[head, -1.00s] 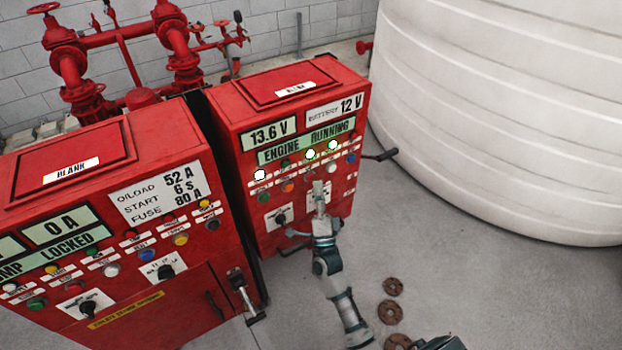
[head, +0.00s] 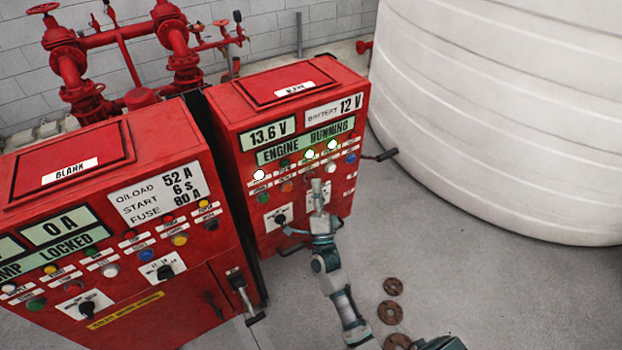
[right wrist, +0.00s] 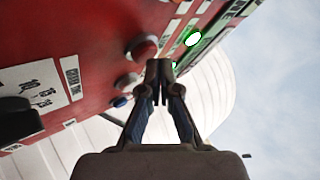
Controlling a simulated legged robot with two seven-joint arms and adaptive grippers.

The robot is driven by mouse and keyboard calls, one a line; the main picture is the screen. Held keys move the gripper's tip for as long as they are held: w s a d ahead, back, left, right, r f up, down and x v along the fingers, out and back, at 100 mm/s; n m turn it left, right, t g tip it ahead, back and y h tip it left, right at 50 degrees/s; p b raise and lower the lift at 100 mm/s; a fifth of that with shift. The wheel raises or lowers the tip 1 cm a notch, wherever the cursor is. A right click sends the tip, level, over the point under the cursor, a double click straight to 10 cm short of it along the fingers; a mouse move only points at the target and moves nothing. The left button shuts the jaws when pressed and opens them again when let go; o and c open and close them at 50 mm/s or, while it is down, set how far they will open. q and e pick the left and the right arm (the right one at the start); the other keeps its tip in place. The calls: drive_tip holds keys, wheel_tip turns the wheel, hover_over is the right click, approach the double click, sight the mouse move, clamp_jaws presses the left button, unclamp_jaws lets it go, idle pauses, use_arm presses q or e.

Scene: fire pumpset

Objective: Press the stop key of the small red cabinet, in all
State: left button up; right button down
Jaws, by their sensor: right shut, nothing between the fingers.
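The small red cabinet (head: 240,110) stands to the right of the wider red cabinet in the head view. Its face has displays reading 13.6 V, 12 V and ENGINE RUNNING (head: 305,141), with rows of lamps and keys below. My right gripper (head: 317,188) is shut and empty in front of its lower right face, and hides part of it. In the right wrist view its closed tips (right wrist: 158,66) appear beside a red key (right wrist: 143,46) and a darker red key (right wrist: 127,80); contact cannot be told. The stop key's label is not readable. My left gripper is not in view.
The wider red cabinet (head: 165,150) is close on the left. A big white tank (head: 500,110) stands at the right. Rusty discs (head: 391,312) lie on the grey floor.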

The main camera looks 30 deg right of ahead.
drive_tip(key=shift+w+h, duration=0.3)
drive_tip(key=shift+w, duration=0.1)
idle(0.6)
drive_tip(key=shift+s, duration=0.85)
drive_tip(key=s, duration=0.1)
drive_tip(key=s+p, duration=0.1)
drive_tip(key=s, duration=0.3)
drive_tip(key=shift+d+p, duration=0.25)
drive_tip(key=shift+p, duration=0.15)
idle(0.6)
